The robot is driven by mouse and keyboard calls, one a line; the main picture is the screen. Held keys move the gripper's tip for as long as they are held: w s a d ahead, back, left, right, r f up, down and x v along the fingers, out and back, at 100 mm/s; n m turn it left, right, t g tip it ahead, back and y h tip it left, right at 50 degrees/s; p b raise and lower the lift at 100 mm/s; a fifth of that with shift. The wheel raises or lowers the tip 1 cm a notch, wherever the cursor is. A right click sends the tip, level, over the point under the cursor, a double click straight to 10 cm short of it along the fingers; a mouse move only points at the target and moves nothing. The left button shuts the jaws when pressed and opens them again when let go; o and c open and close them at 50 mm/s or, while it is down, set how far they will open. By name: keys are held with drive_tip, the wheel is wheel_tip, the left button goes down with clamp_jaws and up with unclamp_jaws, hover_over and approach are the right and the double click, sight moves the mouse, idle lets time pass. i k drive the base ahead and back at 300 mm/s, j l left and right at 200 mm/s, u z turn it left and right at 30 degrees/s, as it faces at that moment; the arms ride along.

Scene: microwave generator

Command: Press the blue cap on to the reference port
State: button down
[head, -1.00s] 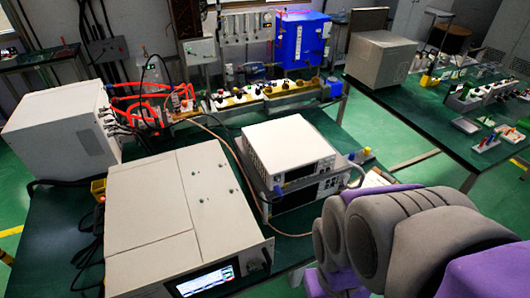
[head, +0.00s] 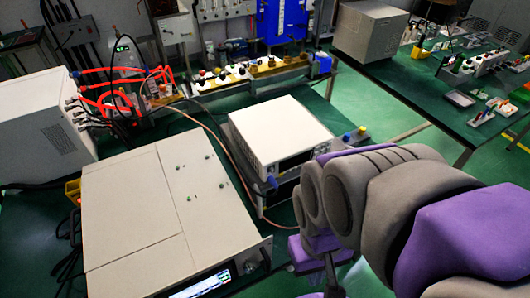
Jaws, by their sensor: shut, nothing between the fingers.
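Another blue piece (head: 271,184) sits at that instrument's front left corner. I cannot tell which of these is the blue cap. I cannot make out the reference port. My grey and purple arm comes in from the lower right and covers the instrument's right front. My gripper's fingertips do not show; the arm's own links may hide them.
A wide beige unit (head: 165,210) with a lit screen fills the front left. A grey box (head: 40,125) with red and black cables stands behind it. A copper-coloured cable (head: 228,150) runs left of the white-topped instrument. A second green table (head: 425,105) is at the right.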

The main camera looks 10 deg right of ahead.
sight(347, 136)
drive_tip(key=i+l+z, duration=0.2)
drive_tip(key=l, duration=0.3)
drive_tip(key=i+l+z, duration=0.2)
drive_tip(key=i+l, duration=0.15)
drive_tip(key=l, duration=0.15)
drive_tip(key=i+l+z, duration=0.25)
drive_tip(key=l, duration=0.2)
